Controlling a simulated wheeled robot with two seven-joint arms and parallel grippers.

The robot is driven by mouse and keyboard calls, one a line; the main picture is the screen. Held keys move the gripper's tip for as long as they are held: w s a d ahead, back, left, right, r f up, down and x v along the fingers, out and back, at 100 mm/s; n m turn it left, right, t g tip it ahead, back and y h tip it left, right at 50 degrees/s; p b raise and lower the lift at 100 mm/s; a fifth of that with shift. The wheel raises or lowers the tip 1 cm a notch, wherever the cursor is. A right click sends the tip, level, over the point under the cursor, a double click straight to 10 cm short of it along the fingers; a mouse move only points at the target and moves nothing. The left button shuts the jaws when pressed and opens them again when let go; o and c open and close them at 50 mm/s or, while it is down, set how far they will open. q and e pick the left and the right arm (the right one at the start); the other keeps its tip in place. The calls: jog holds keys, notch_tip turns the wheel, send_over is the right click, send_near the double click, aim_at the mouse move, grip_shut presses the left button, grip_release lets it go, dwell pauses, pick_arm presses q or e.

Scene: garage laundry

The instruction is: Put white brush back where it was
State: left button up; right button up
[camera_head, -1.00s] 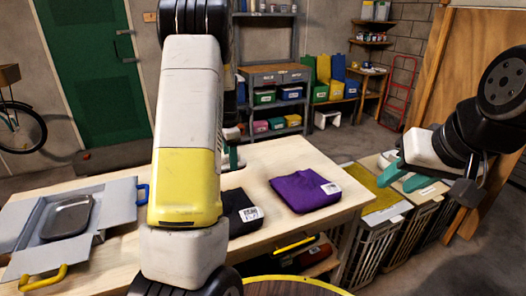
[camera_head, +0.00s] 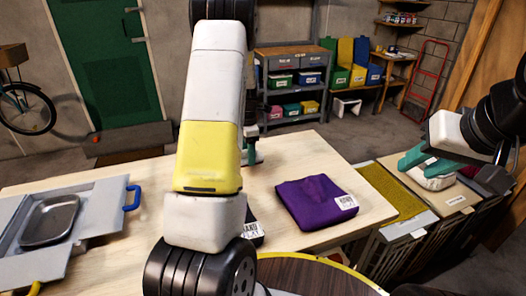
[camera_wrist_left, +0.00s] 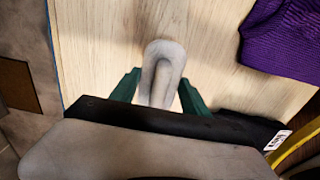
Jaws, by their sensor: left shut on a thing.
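My left gripper (camera_wrist_left: 157,95) is shut on a pale grey-white brush (camera_wrist_left: 164,58), with one green finger on each side. The brush is over the light wooden table (camera_wrist_left: 105,40); I cannot tell whether it touches the wood. In the head view my left arm hides most of that gripper (camera_head: 250,152), and I cannot make out the brush there. My right gripper (camera_head: 440,163) is at the right, above the bins, with its green fingers apart. A whitish thing (camera_head: 432,180) shows under it; I cannot tell what it is.
A folded purple cloth (camera_head: 312,203) and a partly hidden black cloth (camera_head: 254,236) lie on the table. A grey open case (camera_head: 100,220) with a metal tray (camera_head: 50,220) is at left. Bins (camera_head: 398,195) stand along the table's right side. Shelves (camera_head: 290,100) stand behind.

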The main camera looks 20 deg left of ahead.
pick_arm(q)
jog(key=shift+f, duration=1.55)
jog(key=shift+f, duration=0.1)
jog(key=o, duration=1.6)
